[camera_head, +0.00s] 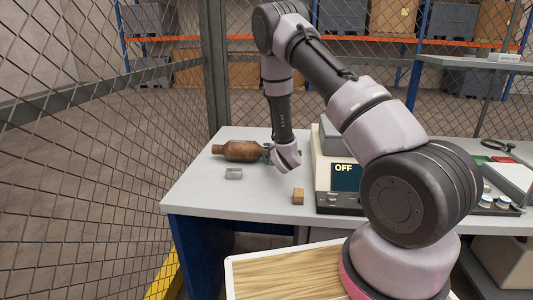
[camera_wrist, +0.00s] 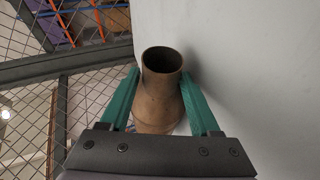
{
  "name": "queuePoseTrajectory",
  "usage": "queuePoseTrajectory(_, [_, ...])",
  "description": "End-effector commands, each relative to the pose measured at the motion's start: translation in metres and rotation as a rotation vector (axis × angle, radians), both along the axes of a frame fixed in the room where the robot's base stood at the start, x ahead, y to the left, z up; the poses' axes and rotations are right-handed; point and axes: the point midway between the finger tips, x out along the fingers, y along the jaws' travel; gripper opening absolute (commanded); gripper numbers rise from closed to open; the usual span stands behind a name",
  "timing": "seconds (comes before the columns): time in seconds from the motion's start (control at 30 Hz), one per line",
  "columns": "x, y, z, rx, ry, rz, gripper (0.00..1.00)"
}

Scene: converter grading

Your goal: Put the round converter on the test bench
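The round converter (camera_head: 243,151), a brown rounded can with a narrower neck, lies on its side at the left of the grey table, its neck pointing left. In the wrist view the converter (camera_wrist: 158,98) shows its open pipe end, between the two green fingers of my gripper (camera_wrist: 160,72). In the head view my gripper (camera_head: 268,153) is at the converter's right end. Whether the fingers press on it is unclear. A pale machine with a dark display reading OFF (camera_head: 345,177) stands right of it, partly hidden by my arm; I cannot tell if this is the test bench.
A wire mesh fence (camera_head: 95,170) runs along the left. A wood-topped surface (camera_head: 290,275) is nearest me.

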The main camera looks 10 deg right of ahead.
Motion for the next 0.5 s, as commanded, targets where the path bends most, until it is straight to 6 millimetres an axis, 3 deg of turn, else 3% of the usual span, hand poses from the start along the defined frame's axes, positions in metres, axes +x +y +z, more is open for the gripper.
queuePoseTrajectory(0.27, [-0.003,0.0,0.004,0.0,0.001,0.0,0.63])
queuePoseTrajectory(0.5, [-0.042,-0.004,0.018,0.0,0.003,0.0,0.63])
